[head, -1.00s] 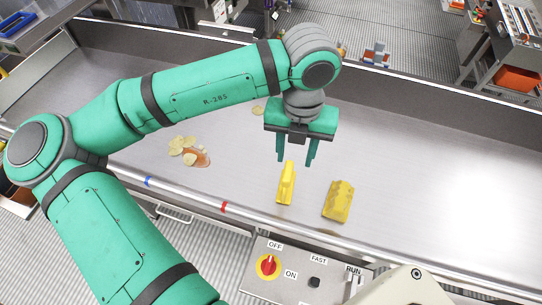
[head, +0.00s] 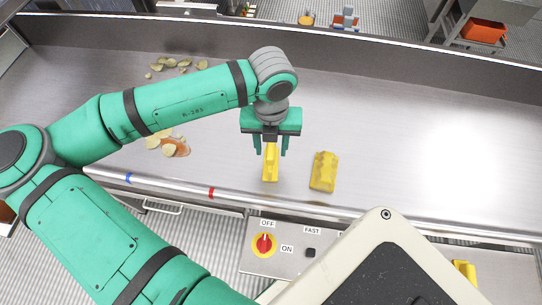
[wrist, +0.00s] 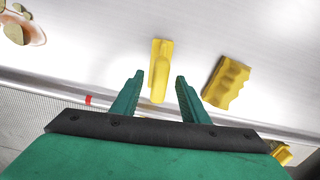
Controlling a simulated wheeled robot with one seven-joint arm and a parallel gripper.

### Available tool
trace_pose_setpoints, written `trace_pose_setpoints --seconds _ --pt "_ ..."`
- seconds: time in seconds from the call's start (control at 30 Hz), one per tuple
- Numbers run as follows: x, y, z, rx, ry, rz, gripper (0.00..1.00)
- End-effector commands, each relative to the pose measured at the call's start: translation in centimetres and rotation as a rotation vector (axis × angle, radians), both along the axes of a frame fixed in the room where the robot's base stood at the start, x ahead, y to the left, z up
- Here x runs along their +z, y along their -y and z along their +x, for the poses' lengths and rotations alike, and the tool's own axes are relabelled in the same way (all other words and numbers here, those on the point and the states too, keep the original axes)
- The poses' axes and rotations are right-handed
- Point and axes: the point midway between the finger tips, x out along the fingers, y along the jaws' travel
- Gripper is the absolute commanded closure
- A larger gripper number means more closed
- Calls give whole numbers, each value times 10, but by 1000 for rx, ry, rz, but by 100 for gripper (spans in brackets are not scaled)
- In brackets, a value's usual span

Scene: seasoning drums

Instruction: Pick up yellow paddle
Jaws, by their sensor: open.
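A yellow piece with a raised narrow grip, which I take as the yellow paddle (head: 270,172), lies on the metal surface near its front edge. My gripper (head: 271,153) is open above it, fingers pointing down. In the head view the fingertips appear on either side of the paddle's far end. In the wrist view the paddle (wrist: 161,62) shows ahead, between and just beyond the fingertips (wrist: 160,77). The fingers do not visibly touch it. A second yellow piece (head: 323,171), blocky with a wavy side, lies to its right, apart from it.
Chips and a reddish-brown patch (head: 181,149) lie to the left, with more chips (head: 185,64) farther back. A control panel with a red knob (head: 264,244) is below the front rail. Another yellow object (head: 464,272) is at lower right. The metal surface to the right is clear.

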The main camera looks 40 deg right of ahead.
Motion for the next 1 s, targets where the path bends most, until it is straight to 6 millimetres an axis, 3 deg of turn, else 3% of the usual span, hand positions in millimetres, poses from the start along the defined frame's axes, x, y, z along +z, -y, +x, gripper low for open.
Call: trace_pose_setpoints --seconds 0.37,0.53,1.0 --pt "-10 0 0 1 0 0 62" --pt "-10 0 0 1 0 0 100" --pt "-2 0 0 1 1 -1 100"
